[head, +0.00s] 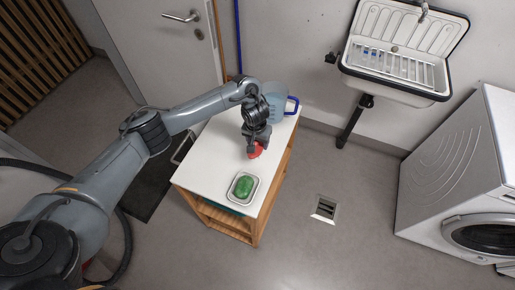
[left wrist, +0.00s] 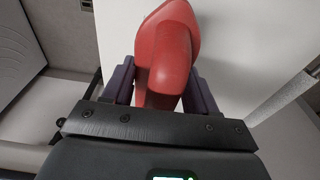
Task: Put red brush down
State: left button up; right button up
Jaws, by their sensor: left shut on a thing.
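The red brush (head: 256,151) is at the white table top (head: 212,158), partly hidden under my left gripper (head: 255,147). In the left wrist view the red brush (left wrist: 172,55) fills the space between the two fingers of my left gripper (left wrist: 160,88), which is shut on it. The white surface lies behind the brush there, with a soft shadow to its right. I cannot tell whether the brush touches the table. My right gripper is in neither view.
A green soap-like piece (head: 244,187) lies in a small metal tray (head: 233,199) at the table's front. A translucent blue jug (head: 276,103) stands at the back. A sink (head: 397,88), a front-loading washer (head: 458,185) and a floor drain (head: 325,209) are to the right.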

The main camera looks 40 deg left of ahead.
pick_arm(q)
jog(key=shift+f, duration=2.05)
jog(key=shift+f, duration=0.1)
jog(key=o, duration=1.4)
